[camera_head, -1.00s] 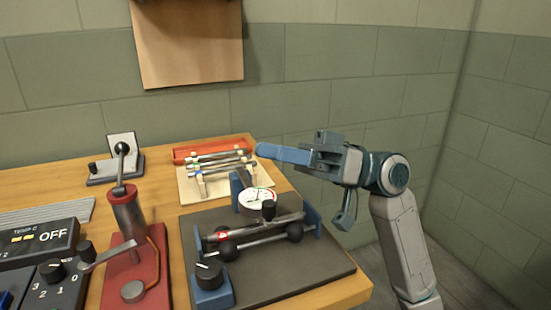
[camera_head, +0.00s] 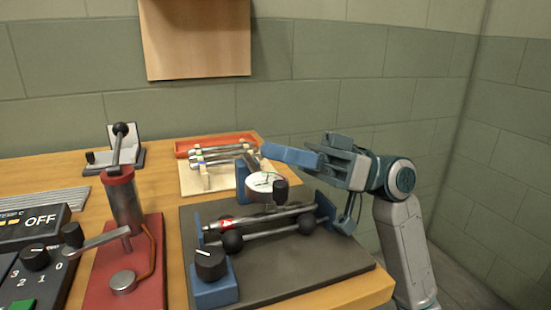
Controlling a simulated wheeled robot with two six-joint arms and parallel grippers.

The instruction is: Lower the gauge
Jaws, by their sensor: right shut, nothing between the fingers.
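The gauge (camera_head: 264,185) is a white round dial on the fixture at the right of the bench, seen at a flat slant, just above a grey metal tube (camera_head: 264,221). A black knob (camera_head: 281,189) stands up beside it on the tube. My right gripper (camera_head: 268,153) is shut and empty, its blue fingers pointing left, above and behind the gauge in the picture. I cannot tell whether it touches the gauge or the blue upright (camera_head: 242,177) near it. My left gripper is not in view.
The fixture's dark base plate (camera_head: 300,268) carries a blue box with a black dial (camera_head: 211,264). A red-based hand pump (camera_head: 124,215) stands to its left. A rack of rods (camera_head: 215,162) and a red tray (camera_head: 188,147) lie behind. A control panel (camera_head: 35,245) is at far left.

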